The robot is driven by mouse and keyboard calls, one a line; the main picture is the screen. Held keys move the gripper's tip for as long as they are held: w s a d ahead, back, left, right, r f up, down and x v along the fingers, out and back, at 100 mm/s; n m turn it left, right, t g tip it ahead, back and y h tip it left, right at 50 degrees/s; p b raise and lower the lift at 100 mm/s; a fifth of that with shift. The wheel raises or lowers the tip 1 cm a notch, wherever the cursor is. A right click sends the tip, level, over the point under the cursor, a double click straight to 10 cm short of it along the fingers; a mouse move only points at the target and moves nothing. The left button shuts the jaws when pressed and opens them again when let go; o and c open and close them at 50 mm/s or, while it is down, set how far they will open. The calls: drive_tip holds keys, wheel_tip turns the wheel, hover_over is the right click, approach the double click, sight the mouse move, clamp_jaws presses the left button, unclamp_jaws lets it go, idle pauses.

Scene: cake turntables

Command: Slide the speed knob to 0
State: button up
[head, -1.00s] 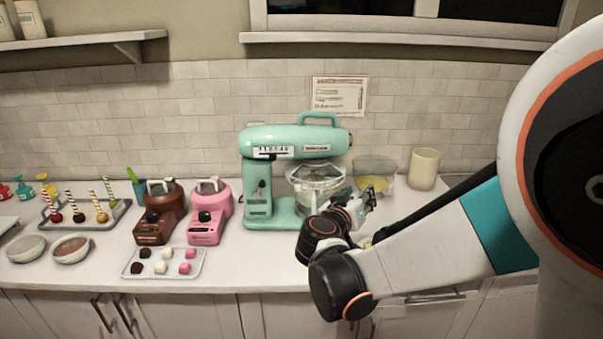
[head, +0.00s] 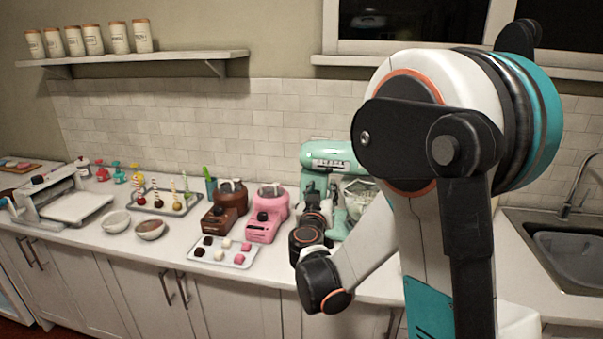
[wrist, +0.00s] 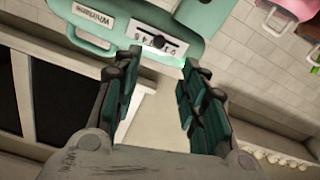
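The mint-green stand mixer (head: 322,152) stands on the counter, partly hidden behind my arm. In the wrist view its head (wrist: 196,18) appears turned, at the top. The speed panel is a white scale plate (wrist: 139,33) with a dark slot. The black speed knob (wrist: 158,42) sits in that slot; the scale marks are too small to read surely. My gripper (wrist: 163,62) is open and empty, its two fingers apart below the panel in the picture. It also shows in the head view (head: 317,186), in front of the mixer. I see no contact with the knob.
A pink melting pot (head: 268,213) and a brown one (head: 226,205) stand left of the mixer. A tray of sweets (head: 222,255) lies before them at the counter's front. A glass bowl (head: 360,192) is under the mixer head. A sink (head: 570,255) is at right.

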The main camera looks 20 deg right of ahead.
sight(328, 171)
drive_tip(key=b+x, duration=0.2)
drive_tip(key=x, duration=1.1)
drive_tip(key=shift+w+d, duration=0.2)
drive_tip(key=shift+d, duration=0.05)
clamp_jaws()
